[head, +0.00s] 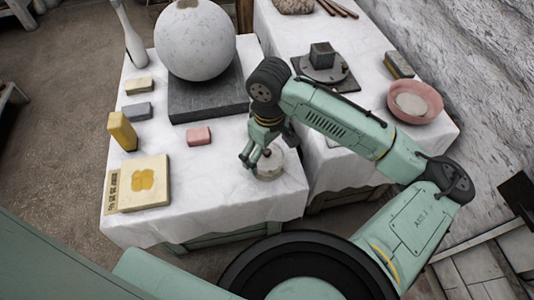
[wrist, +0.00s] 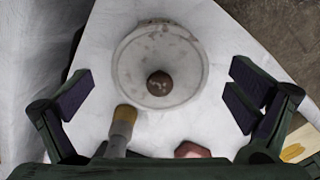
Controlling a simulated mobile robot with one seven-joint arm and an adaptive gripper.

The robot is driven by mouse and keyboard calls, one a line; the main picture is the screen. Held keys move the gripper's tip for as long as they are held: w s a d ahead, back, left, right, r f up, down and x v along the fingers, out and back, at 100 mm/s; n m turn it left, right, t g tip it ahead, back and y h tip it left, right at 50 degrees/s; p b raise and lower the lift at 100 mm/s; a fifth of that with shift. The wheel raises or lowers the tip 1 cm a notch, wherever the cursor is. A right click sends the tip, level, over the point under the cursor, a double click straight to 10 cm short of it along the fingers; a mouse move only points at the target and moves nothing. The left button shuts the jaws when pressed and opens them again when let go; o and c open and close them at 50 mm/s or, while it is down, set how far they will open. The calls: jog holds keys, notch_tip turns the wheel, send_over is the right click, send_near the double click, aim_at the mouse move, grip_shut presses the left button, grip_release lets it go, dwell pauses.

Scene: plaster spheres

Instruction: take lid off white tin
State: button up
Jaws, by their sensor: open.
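The round white tin (head: 270,168) stands near the front right of the left table's white cloth, partly hidden by my gripper in the head view. From above, the wrist view shows its pale, scuffed lid (wrist: 145,58) with a round brown knob (wrist: 159,83) on it. The lid covers the top, so the inside is hidden. My gripper (wrist: 163,90) is open above the tin, its dark pads wide apart to the left and right of the lid. Nothing is between the pads at their height that I can see; the gap down to the knob is hard to judge.
A brush-like tan and grey thing (wrist: 122,128) lies close beside the tin. A pink block (head: 200,136), a cream tile (head: 152,184) and a yellow block (head: 122,132) are leftward. A large plaster sphere (head: 195,38) stands behind. Cloth in front is clear.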

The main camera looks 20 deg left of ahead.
jog(key=shift+c, duration=0.6)
jog(key=c, duration=1.2)
